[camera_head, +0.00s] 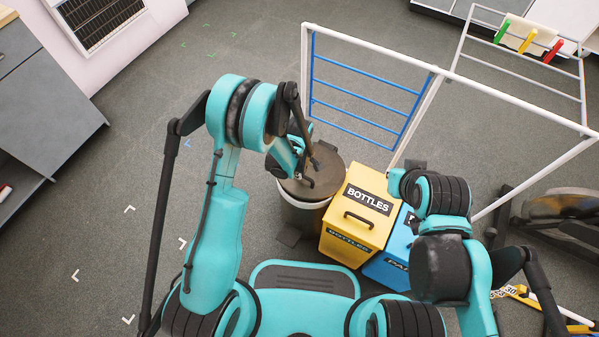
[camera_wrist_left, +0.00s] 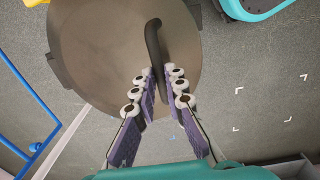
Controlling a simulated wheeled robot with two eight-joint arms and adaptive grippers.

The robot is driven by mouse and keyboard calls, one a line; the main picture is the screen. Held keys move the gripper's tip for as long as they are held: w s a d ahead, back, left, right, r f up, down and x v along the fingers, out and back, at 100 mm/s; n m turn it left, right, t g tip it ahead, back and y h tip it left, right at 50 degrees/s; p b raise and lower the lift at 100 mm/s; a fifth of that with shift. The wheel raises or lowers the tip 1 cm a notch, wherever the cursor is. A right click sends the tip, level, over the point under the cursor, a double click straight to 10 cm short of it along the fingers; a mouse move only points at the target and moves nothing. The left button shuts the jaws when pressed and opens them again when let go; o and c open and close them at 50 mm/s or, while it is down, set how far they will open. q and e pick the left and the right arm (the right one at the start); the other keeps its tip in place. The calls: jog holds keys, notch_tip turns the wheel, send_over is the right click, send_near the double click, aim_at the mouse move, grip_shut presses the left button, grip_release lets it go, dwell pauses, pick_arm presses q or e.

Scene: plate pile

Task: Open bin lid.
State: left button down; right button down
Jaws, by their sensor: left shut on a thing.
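A round bin (camera_head: 304,218) with a brown-grey lid (camera_head: 332,172) stands in front of me, left of the yellow box. The lid covers its top, and a pale rim shows under its near edge. In the left wrist view the round lid (camera_wrist_left: 95,50) fills much of the picture, with a dark curved handle (camera_wrist_left: 153,38) on it. My left gripper (camera_head: 308,178) is over the lid. In the wrist view its fingers (camera_wrist_left: 159,78) are shut on the near end of the handle. My right arm is at the right; its gripper fingers do not show.
A yellow BOTTLES box (camera_head: 343,238) stands close to the bin's right, with a blue box (camera_head: 388,267) beside it. A white rack with blue bars (camera_head: 365,90) stands behind. A grey cabinet (camera_head: 40,95) is far left. The floor left of my arm is clear.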

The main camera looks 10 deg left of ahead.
pick_arm(q)
jog(key=w+d+r+p, duration=0.4)
jog(key=w+r, duration=0.5)
jog(key=r, duration=0.1)
jog(key=shift+r+g, duration=0.15)
jog(key=shift+g, duration=0.25)
jog(key=shift+d, duration=0.1)
jog(key=c, duration=1.8)
grip_release()
jog(key=shift+c, duration=0.2)
jog(key=shift+o, duration=1.3)
